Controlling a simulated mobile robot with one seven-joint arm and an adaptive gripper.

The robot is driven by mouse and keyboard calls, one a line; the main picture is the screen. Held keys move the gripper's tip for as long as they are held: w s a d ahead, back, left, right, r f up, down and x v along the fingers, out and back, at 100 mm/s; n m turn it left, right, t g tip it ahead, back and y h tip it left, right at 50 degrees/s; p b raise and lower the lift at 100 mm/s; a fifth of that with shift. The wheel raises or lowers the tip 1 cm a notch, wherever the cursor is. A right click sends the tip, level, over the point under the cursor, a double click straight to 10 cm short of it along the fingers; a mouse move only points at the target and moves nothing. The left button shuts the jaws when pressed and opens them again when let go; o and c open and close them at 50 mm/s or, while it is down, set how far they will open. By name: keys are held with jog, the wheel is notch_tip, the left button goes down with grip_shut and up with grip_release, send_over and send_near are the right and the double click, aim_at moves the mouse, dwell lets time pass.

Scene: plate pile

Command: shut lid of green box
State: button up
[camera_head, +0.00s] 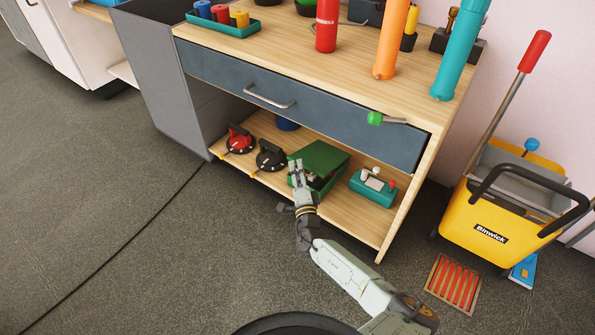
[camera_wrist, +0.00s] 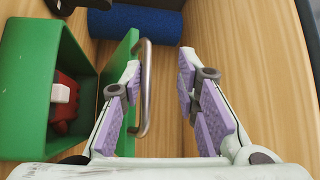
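The green box (camera_head: 322,178) stands on the lower shelf, its dark green lid (camera_head: 321,156) showing above it. In the wrist view the green box (camera_wrist: 26,85) is at the left, open, with a red and white thing (camera_wrist: 66,100) inside. The lid (camera_wrist: 121,62) stands open to the right of the opening, with a curved metal handle (camera_wrist: 147,90) on its outer side. My gripper (camera_head: 296,166) is at the box's front left. In the wrist view my gripper (camera_wrist: 161,66) is open, with the handle between its fingers, nearer the left finger. Contact is unclear.
Red (camera_head: 240,140) and black (camera_head: 270,156) knobbed devices stand left of the box, a teal device (camera_head: 373,187) right of it. A blue cylinder (camera_wrist: 146,20) lies behind. The drawer (camera_head: 300,103) is above the shelf. A yellow bucket (camera_head: 495,225) stands right.

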jog(key=shift+r, duration=0.15)
jog(key=s+d+r+p, duration=0.1)
jog(key=s+d+p, duration=0.1)
jog(key=s+p, duration=0.8)
jog(key=shift+s+r, duration=0.15)
jog(key=shift+s, duration=1)
jog(key=shift+p, duration=0.65)
